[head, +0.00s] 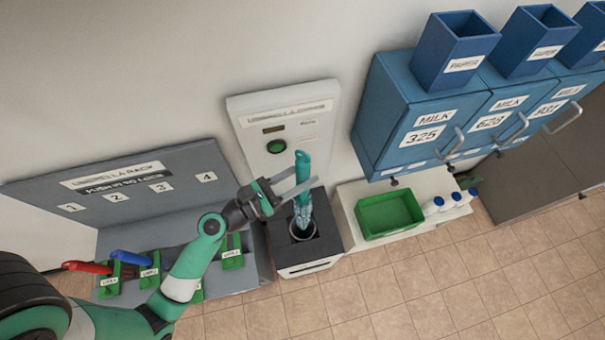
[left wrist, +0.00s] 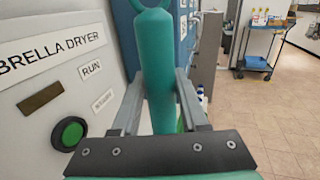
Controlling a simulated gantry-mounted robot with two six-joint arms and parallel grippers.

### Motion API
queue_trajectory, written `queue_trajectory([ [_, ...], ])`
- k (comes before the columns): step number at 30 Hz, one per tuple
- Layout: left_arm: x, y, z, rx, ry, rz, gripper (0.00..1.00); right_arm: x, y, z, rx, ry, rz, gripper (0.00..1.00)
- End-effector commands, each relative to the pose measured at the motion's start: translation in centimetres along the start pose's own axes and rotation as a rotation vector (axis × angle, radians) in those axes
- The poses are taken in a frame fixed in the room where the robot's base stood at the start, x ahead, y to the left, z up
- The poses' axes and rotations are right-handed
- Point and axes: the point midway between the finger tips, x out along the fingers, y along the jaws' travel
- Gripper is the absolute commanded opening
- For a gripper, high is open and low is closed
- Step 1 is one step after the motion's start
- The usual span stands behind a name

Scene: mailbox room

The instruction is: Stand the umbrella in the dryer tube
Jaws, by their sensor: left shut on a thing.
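The teal umbrella (head: 303,205) is upright, with its handle at the top and its folded canopy below. My left gripper (head: 293,184) is shut on its handle; the grip also shows in the left wrist view, where the handle (left wrist: 158,70) stands between the two fingers, its ring end at the top edge. The umbrella's lower end meets the dark round mouth of the dryer tube (head: 303,237); how deep it sits inside is hidden. The umbrella dryer (head: 268,112) has a green button (head: 276,146), also seen in the left wrist view (left wrist: 70,133). My right gripper is not in view.
An umbrella rack (head: 135,175) with numbered slots holds a red umbrella (head: 86,267) and a blue one (head: 130,258) at the left. At the right are a green bin (head: 389,214), white bottles (head: 433,205) and blue mailboxes (head: 420,125). Tiled floor in front is clear.

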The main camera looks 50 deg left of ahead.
Motion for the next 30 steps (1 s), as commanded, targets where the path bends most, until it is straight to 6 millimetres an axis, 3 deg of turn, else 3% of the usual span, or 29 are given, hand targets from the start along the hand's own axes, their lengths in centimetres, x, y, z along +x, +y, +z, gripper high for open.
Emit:
queue_trajectory([
  [1, 0.0, 0.0, -1.2, 0.001, -0.002, 0.0, 0.0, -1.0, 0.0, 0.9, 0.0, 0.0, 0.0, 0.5],
  [12, 0.0, 0.0, -5.4, 0.002, -0.002, 0.0, 0.0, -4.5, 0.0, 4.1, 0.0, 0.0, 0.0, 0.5],
  [30, 0.0, 0.1, -13.0, 0.0, -0.001, 0.001, 0.0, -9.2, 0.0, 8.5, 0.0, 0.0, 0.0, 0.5],
])
